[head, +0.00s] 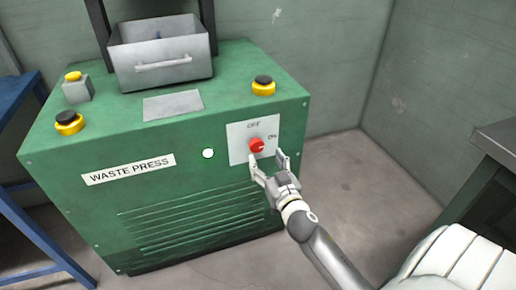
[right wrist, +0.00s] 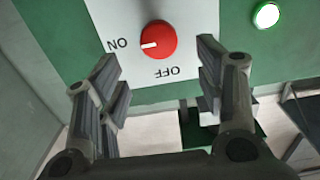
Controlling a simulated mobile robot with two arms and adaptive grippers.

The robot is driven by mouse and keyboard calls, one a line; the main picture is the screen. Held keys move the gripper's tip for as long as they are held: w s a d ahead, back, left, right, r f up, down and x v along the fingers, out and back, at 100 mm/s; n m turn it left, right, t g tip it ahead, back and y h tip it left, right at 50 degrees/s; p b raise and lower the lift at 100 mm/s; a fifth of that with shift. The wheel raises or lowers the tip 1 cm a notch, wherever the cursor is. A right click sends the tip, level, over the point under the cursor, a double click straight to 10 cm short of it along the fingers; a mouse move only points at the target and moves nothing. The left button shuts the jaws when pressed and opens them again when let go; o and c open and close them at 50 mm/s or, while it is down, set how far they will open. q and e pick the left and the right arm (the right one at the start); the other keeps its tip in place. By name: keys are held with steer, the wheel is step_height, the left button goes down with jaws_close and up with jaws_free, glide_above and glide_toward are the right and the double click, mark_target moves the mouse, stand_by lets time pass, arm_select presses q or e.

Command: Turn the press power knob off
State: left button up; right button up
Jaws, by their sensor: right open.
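The red power knob (head: 256,145) sits on a pale plate (head: 239,151) on the front of the green waste press (head: 190,190). In the right wrist view the knob (right wrist: 158,41) shows a white mark pointing to the ON label (right wrist: 118,44). The OFF label (right wrist: 167,73) is a quarter turn away from the mark. My right gripper (head: 267,158) is open just in front of the knob. In the right wrist view its fingers stand either side of the knob, apart from it. My left gripper is not in view.
A round white light (head: 208,153) is left of the knob plate. Yellow-and-black buttons (head: 263,86) and a grey metal bin (head: 160,55) are on the press top. Floor right of the press is clear.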

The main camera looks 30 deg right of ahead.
mark_target(258, 147)
steer(key=x, duration=0.7)
steer(key=shift+w+d+f, duration=0.1)
steer(key=shift+w, duration=0.25)
steer(key=c, duration=1)
